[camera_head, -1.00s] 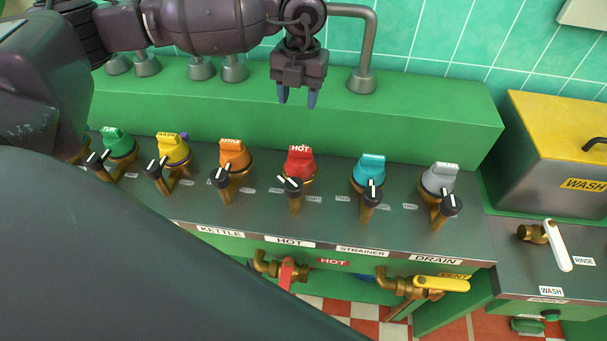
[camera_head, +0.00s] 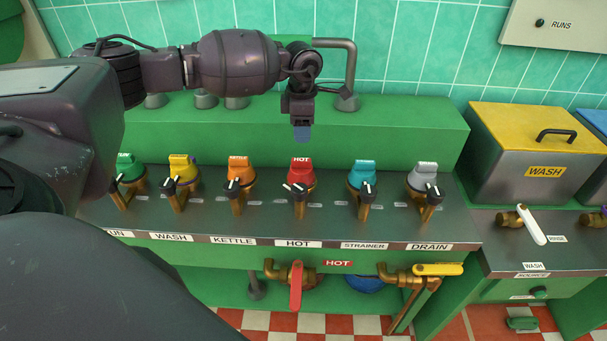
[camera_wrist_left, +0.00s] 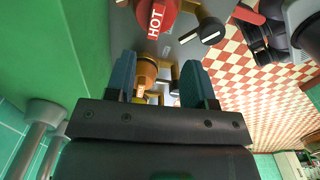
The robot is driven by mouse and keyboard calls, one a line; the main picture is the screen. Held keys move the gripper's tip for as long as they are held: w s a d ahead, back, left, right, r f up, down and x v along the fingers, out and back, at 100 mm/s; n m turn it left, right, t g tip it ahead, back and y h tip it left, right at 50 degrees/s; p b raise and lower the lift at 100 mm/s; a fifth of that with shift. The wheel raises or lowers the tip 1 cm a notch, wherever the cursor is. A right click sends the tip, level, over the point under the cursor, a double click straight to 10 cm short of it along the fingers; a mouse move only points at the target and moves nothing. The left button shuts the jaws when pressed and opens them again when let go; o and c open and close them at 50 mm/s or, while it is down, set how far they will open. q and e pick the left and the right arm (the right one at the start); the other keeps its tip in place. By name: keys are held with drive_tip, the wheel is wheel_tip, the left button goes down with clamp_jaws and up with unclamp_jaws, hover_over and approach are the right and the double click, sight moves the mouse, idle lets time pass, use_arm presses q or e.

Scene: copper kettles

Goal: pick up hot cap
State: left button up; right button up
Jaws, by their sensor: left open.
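The red hot cap (camera_head: 301,173), marked HOT, sits on its brass valve on the grey counter in the head view. It also shows at the top of the left wrist view (camera_wrist_left: 157,18). My left gripper (camera_head: 302,133) hangs above and a little behind the hot cap, pointing down, apart from it. In the wrist view its two blue fingers (camera_wrist_left: 160,80) are spread with nothing held between them. An orange cap (camera_head: 238,171) and a blue cap (camera_head: 362,174) stand to either side of the hot cap. My right gripper is not in view.
A black-handled knob (camera_head: 297,189) stands in front of the hot cap. Yellow (camera_head: 182,170), green (camera_head: 128,168) and grey (camera_head: 423,175) caps share the row. A green ledge (camera_head: 400,130) with grey pipes (camera_head: 347,80) lies behind. A yellow-lidded wash box (camera_head: 530,135) stands at right.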

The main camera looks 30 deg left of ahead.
sight(301, 160)
use_arm(q)
drive_tip(key=shift+m, duration=0.4)
wheel_tip(301, 160, down, 6)
drive_tip(key=shift+r, duration=0.15)
drive_tip(key=shift+w+a+f, duration=0.1)
drive_tip(key=shift+a+f, duration=0.05)
drive_tip(key=shift+f, duration=1.15)
drive_tip(key=shift+w+a+f, duration=0.1)
drive_tip(key=shift+f, duration=1.15)
clamp_jaws()
